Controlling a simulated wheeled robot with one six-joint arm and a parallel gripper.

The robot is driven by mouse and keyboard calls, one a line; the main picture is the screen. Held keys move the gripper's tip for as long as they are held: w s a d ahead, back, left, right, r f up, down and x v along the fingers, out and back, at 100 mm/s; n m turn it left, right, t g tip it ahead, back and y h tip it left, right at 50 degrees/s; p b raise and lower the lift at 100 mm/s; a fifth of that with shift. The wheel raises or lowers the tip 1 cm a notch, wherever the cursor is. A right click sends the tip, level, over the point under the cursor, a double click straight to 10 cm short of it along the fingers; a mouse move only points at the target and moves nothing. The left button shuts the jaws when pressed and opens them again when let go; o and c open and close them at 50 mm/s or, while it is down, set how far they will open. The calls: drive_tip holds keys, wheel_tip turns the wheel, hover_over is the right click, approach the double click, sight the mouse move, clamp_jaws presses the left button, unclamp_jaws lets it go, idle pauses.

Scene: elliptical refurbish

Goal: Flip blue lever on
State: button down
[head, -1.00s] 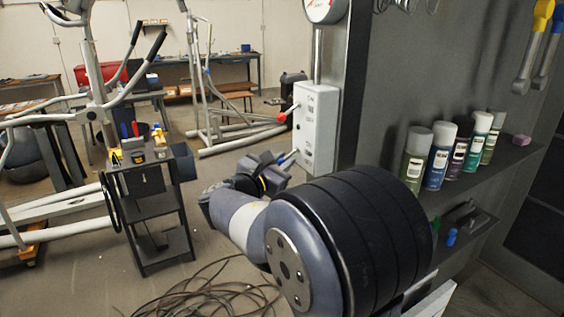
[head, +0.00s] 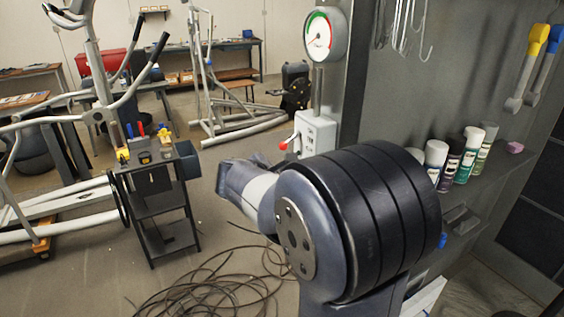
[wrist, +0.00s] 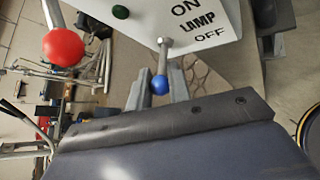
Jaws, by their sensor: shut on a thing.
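The blue lever (wrist: 161,64) is a short metal rod with a blue ball tip (wrist: 160,85). It sticks out of a white switch box (wrist: 205,22) marked ON, LAMP and OFF. In the wrist view my gripper (wrist: 158,92) has a grey finger on each side of the blue ball and is shut on it. The lever points down in that picture; its exact switch position is unclear. The white switch box (head: 318,133) also shows in the head view, on a post. There my arm hides the blue lever and most of the gripper.
A red-tipped lever (wrist: 63,47) stands left of the blue one, with a green round part (wrist: 120,12) between. A dial gauge (head: 319,36) sits above the box. Spray cans (head: 455,160) line a shelf at right. Coiled cable (head: 215,285) lies on the floor.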

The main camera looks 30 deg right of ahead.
drive_tip(key=shift+d+r+m+y+p, duration=0.2)
drive_tip(key=shift+r+m+y+p, duration=0.3)
drive_tip(key=shift+r+y+p, duration=0.65)
drive_tip(key=shift+w+f+y+p, duration=0.1)
drive_tip(key=shift+f+y+p, duration=0.2)
drive_tip(key=shift+y+p, duration=0.1)
drive_tip(key=c, duration=1.6)
unclamp_jaws()
drive_tip(key=shift+g, duration=0.3)
drive_tip(key=shift+f, duration=0.1)
drive_tip(key=b+v, duration=0.1)
drive_tip(key=v, duration=1)
drive_tip(key=shift+b, duration=0.4)
drive_tip(key=shift+f, duration=0.1)
